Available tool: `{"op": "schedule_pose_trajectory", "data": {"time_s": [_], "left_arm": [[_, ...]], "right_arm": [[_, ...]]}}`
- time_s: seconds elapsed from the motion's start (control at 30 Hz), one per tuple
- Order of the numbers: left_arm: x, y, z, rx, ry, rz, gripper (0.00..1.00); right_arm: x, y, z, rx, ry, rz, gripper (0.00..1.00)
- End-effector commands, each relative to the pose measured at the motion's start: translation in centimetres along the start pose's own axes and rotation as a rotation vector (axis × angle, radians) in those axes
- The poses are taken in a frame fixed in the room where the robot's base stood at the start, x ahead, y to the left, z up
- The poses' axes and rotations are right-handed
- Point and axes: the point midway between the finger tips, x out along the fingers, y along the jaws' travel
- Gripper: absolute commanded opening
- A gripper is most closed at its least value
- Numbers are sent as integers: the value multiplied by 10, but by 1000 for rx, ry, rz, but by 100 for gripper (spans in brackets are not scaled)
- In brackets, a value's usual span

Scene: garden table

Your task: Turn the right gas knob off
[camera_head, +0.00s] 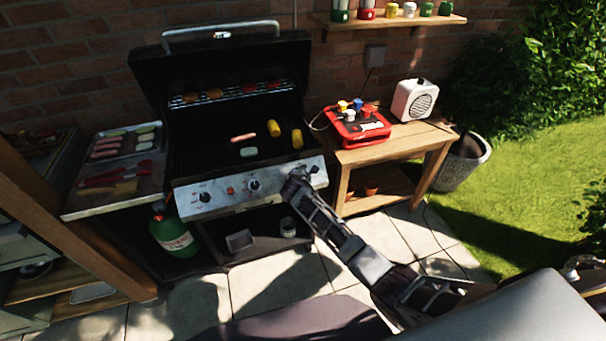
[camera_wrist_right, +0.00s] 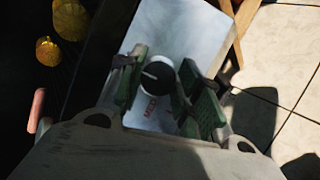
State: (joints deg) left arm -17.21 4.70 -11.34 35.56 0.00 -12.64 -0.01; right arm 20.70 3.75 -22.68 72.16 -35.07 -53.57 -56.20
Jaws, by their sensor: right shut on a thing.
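The grill's silver control panel (camera_head: 225,196) carries a left knob (camera_head: 205,197) and a middle knob (camera_head: 254,185). My right gripper (camera_head: 297,180) is at the panel's right end and mostly hides the right knob there. In the right wrist view the right gas knob (camera_wrist_right: 157,78) is round and black with a white pointer mark, with red lettering beside it. The green-padded fingers of my right gripper (camera_wrist_right: 162,88) are shut on the knob, one on each side. My left gripper is not in view.
The open grill holds sausages and corn (camera_head: 297,138). A side shelf (camera_head: 92,206) with trays is at its left, and a green gas bottle (camera_head: 174,236) stands below. A wooden table (camera_head: 385,150) with a red device (camera_head: 357,128) stands close on the right.

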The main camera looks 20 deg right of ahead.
Motion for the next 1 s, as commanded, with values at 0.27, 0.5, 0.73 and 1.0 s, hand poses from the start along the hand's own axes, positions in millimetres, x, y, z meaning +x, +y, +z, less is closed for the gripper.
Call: {"op": "schedule_pose_trajectory", "data": {"time_s": [0.27,0.5,0.73,1.0], "left_arm": [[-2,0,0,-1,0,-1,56],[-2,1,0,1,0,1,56],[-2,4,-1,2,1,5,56],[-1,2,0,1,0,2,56]], "right_arm": [[0,2,0,36,-2,-11,11],[0,2,0,36,-2,-10,11],[0,2,0,35,-2,-11,55],[0,1,0,34,-3,-12,55]]}}
